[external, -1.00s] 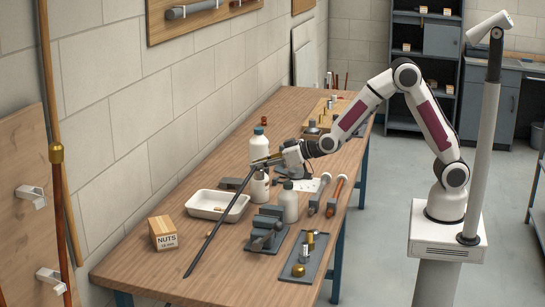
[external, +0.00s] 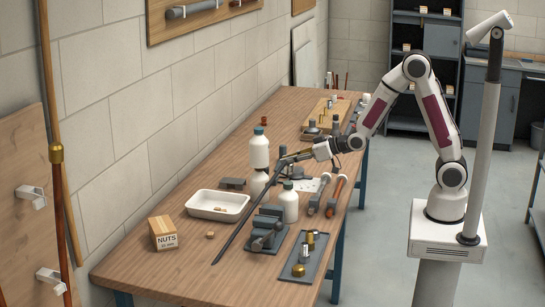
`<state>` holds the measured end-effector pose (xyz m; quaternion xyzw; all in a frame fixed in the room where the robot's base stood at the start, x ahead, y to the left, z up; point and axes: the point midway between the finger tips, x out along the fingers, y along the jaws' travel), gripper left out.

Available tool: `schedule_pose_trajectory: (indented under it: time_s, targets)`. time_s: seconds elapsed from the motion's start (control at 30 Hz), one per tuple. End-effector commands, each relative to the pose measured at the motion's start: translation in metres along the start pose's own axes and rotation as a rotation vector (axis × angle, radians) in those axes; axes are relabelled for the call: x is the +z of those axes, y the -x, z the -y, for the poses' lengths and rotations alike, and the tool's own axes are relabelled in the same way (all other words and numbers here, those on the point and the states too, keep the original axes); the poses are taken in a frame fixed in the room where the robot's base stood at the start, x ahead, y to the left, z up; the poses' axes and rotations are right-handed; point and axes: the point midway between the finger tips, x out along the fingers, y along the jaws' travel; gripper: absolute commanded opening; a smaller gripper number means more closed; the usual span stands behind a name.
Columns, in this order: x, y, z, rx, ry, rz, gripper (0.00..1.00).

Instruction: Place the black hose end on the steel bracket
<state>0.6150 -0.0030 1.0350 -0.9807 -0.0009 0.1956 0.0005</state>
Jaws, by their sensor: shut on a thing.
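A long black hose (external: 246,213) slants stiffly across the workbench. Its lower end is low over the bench near the front, and I cannot tell whether it touches the wood. The fingers are small and partly merge with the hose. Two pale metal brackets, an upper one (external: 32,196) and a lower one (external: 50,281), stick out from the board at the far left, well away from my gripper. I cannot tell which is the steel bracket.
White bottles (external: 289,204) stand beside the hose. A white tray (external: 220,216), a NUTS box (external: 162,234), a grey vise (external: 265,235) and a tray of fittings (external: 313,262) share the bench (external: 150,269). A copper pipe (external: 61,220) runs up the left.

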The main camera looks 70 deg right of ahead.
Motion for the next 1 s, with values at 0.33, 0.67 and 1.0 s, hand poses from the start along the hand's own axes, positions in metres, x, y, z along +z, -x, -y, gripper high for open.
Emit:
schedule_pose_trajectory:
  time_s: [0.33,0.67,1.0]
  targets:
    - [-0.022,-0.010,-0.017,-0.009,0.005,-0.004,0.00]
    - [-0.049,-0.020,-0.043,-0.021,0.012,-0.005,0.00]
    - [-0.074,-0.033,-0.068,-0.041,0.020,-0.005,0.00]
